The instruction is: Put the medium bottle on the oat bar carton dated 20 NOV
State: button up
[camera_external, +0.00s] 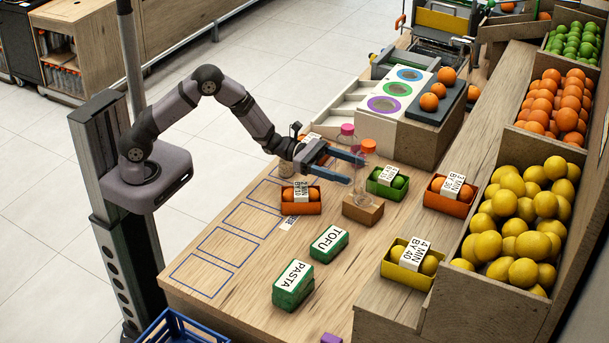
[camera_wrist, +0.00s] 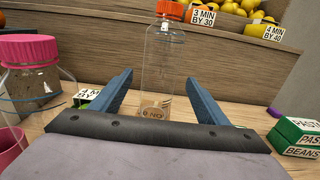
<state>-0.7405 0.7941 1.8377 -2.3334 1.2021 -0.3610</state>
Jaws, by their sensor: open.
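A clear bottle with an orange cap (camera_external: 368,147) stands upright at a brown carton (camera_external: 362,211), and appears to rest on top of it. In the wrist view the same bottle (camera_wrist: 158,60) is straight ahead, between my two blue fingers. A label with partly legible text (camera_wrist: 153,106) shows at its foot; I cannot read the full date. My gripper (camera_external: 356,170) is open, with a finger on each side of the bottle and gaps visible in the wrist view. A pink-capped bottle (camera_external: 347,130) stands behind my gripper and also shows at the left of the wrist view (camera_wrist: 30,75).
Small labelled crates with fruit, orange (camera_external: 301,205), green (camera_external: 387,182) and yellow (camera_external: 409,262), stand around. A wooden fruit shelf (camera_external: 480,310) bounds the right.

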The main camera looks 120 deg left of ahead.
jog(key=s+b, duration=0.1)
jog(key=s, duration=0.4)
jog(key=shift+s, duration=0.35)
